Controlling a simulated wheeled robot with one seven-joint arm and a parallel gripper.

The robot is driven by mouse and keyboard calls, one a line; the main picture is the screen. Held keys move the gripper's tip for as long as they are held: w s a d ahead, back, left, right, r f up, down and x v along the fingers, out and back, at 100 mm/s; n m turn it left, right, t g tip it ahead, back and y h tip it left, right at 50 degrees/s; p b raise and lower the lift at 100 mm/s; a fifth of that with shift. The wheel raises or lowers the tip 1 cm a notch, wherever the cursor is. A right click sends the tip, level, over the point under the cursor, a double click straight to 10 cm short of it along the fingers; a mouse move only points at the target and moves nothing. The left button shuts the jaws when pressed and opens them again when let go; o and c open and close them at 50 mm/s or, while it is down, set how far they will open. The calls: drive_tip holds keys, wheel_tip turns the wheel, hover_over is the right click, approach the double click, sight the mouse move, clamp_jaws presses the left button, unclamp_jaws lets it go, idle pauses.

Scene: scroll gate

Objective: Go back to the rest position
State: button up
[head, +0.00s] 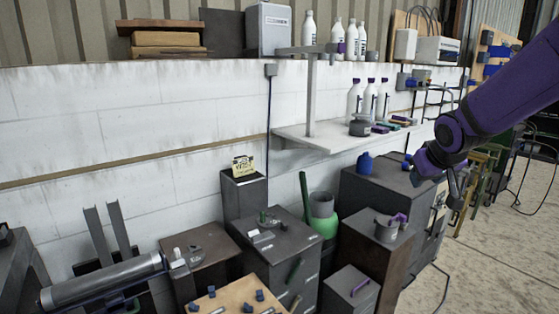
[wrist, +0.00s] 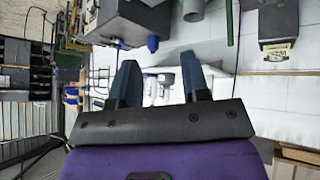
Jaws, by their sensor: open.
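My gripper (head: 456,190) hangs from my purple arm at the right of the head view, in the air in front of the dark cabinets. In the wrist view my gripper (wrist: 160,85) shows two blue-grey fingers spread apart with nothing between them. It touches no object that I can see. The wrist view is turned upside down, with the cabinets along its top edge.
A white shelf (head: 325,139) with bottles and small items juts from the wall. A grey cylinder (head: 105,283) lies at lower left. Open concrete floor (head: 500,245) is at right.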

drive_tip(key=s+a+r+g, duration=0.1)
drive_tip(key=s+a+r, duration=0.1)
drive_tip(key=s, duration=1.2)
drive_tip(key=s+a+r+m+g+y, duration=0.1)
drive_tip(key=s+r, duration=0.3)
drive_tip(key=s, duration=1.1)
drive_tip(key=shift+a+r, duration=0.2)
drive_tip(key=shift+a, duration=0.35)
